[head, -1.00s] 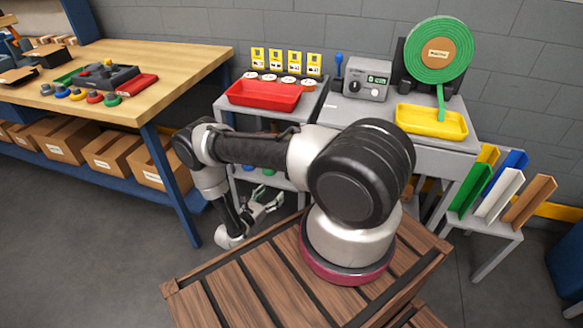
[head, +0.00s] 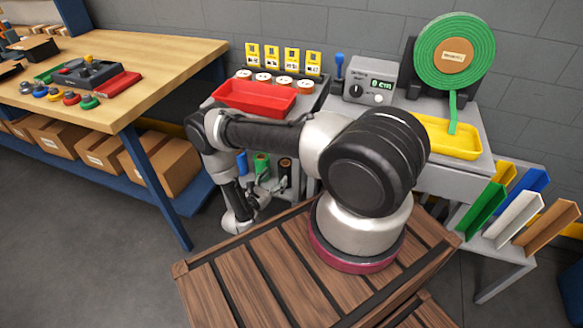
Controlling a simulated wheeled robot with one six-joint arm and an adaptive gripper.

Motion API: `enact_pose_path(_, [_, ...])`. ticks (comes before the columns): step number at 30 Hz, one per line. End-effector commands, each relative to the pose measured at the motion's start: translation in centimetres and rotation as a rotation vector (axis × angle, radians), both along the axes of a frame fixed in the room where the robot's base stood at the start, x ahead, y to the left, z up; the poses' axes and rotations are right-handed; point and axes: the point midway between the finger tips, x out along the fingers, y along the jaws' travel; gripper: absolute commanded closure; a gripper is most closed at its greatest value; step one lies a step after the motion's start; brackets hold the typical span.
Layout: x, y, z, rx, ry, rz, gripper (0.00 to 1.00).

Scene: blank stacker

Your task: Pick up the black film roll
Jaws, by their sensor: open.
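The black film roll (head: 285,170) stands on the lower shelf of the small grey cart, below the red tray. A green roll (head: 262,164) and a blue roll (head: 242,162) stand to its left. My gripper (head: 264,190) is open and hangs low in front of the cart, a little below and left of the black roll in the picture. I see no contact with the roll. My arm hides part of the cart. The fingers are small and partly blurred against the cart.
The red tray (head: 254,111) and several labelled rolls are on the cart's top. A wooden workbench (head: 170,62) is at the left, with cardboard boxes (head: 155,165) beneath. A grey machine table with a yellow tray (head: 452,150) is at the right. The floor at lower left is clear.

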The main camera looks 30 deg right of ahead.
Motion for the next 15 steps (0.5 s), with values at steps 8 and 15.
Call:
enact_pose_path(8, [0.9, -2.0, -0.1, 0.001, 0.000, -0.005, 0.30])
enact_pose_path(15, [2.3, -5.2, -0.6, 0.000, 0.000, -0.005, 0.30])
